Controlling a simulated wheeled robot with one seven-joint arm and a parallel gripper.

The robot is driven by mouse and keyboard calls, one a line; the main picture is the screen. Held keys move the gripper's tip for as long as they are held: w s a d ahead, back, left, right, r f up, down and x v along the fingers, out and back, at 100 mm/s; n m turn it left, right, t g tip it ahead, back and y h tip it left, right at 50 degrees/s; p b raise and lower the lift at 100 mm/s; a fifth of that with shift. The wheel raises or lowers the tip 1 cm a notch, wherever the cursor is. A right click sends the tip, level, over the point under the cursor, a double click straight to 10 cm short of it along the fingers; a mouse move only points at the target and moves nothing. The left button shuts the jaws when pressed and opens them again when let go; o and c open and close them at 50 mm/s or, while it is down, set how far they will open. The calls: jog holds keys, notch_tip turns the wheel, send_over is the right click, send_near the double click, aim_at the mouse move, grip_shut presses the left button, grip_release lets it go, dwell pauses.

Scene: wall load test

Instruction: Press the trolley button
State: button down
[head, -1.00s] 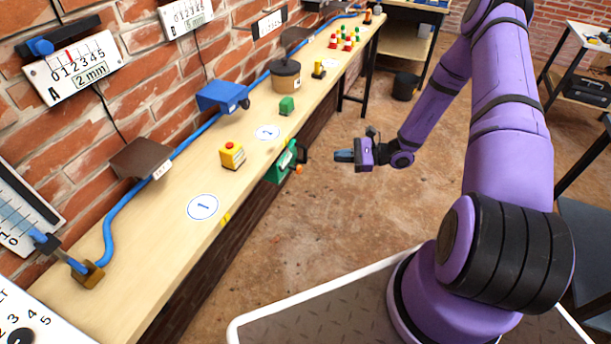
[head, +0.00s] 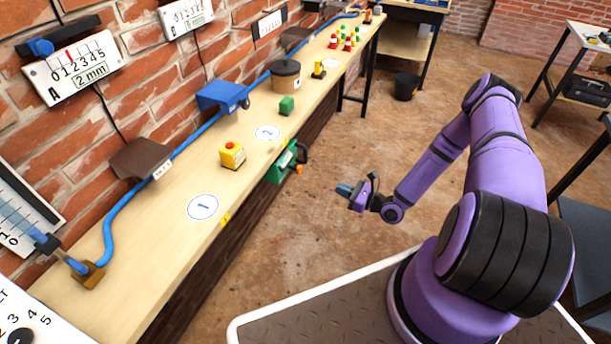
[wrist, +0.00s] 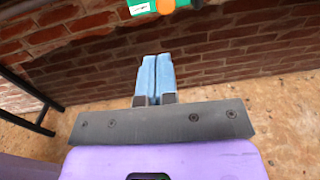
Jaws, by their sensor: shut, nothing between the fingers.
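A yellow box with a red push button on top (head: 232,155) stands on the wooden bench, between the round labels 1 and 2. I cannot tell from the frames whether it is the trolley button. A green device with an orange knob (head: 286,163) is fixed on the bench's front edge; its lower part shows at the top of the wrist view (wrist: 165,7). My gripper (head: 344,190) is out over the floor in front of the bench, apart from everything. Its blue fingers (wrist: 154,78) are together with nothing between them, pointing toward the brick below the bench.
The bench (head: 160,230) runs along the brick wall. Open floor (head: 310,240) lies between bench and base. A black bucket (head: 406,86) stands farther back.

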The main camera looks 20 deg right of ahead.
aim_at(299, 173)
jog(key=x, duration=1.4)
jog(key=shift+w, duration=0.1)
jog(key=shift+x, duration=1.7)
jog(key=shift+a+r, duration=0.15)
